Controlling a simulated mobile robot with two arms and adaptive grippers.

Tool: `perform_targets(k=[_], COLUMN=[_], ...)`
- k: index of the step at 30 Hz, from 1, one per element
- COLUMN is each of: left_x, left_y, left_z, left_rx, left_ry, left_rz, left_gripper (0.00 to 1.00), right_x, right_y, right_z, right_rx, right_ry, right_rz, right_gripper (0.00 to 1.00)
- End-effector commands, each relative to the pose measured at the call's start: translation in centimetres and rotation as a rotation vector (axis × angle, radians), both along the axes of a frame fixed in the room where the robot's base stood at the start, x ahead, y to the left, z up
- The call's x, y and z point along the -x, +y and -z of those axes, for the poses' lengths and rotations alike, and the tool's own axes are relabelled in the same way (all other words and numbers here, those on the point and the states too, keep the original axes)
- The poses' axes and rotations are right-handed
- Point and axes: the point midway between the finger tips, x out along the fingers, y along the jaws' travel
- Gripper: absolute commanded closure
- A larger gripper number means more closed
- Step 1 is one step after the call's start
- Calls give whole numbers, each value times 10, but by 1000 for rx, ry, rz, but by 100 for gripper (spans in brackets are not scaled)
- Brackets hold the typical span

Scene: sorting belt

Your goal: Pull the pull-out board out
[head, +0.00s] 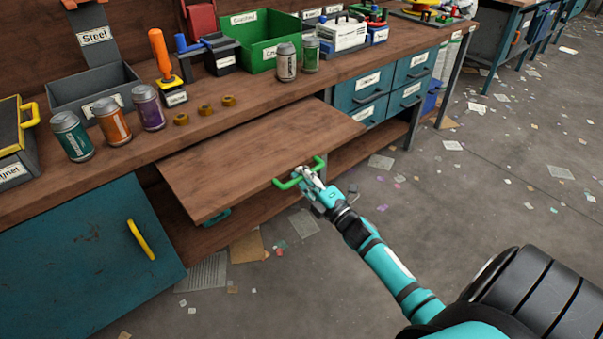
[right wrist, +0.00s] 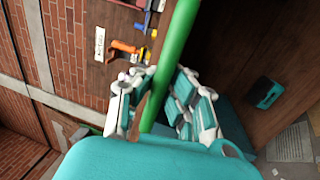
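The pull-out board (head: 255,150) is a flat brown wooden panel. It sticks well out from under the bench top in the head view. A green handle (head: 288,183) is fixed at its front edge. My right gripper (head: 308,174) is at the handle. The contact on the far side of the bar is hidden. My left gripper is not in view.
The workbench top (head: 250,115) carries several cans, brass nuts, a green bin (head: 265,50) and a grey bin (head: 95,90). A teal cabinet door (head: 90,250) with a yellow handle stands left of the board. Teal drawers (head: 370,85) are at right. Floor in front is open, with scattered paper.

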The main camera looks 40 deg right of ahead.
Motion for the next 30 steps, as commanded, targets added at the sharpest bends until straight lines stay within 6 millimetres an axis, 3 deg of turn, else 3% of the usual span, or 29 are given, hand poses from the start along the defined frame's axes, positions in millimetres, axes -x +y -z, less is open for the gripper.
perform_targets(k=[2, 11, 22, 30], left_x=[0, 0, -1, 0], left_y=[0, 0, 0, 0], left_z=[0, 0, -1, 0], left_rx=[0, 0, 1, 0], left_ry=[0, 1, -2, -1], left_rz=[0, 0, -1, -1], left_gripper=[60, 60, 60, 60], right_x=[0, 0, 7, 58], right_y=[1, 0, 0, -4], right_z=[3, 2, 3, 14], right_rx=[0, 0, 0, -1], right_ry=[6, 3, 3, 7], right_rz=[0, 0, 0, 1], right_gripper=[100, 62, 62, 62])
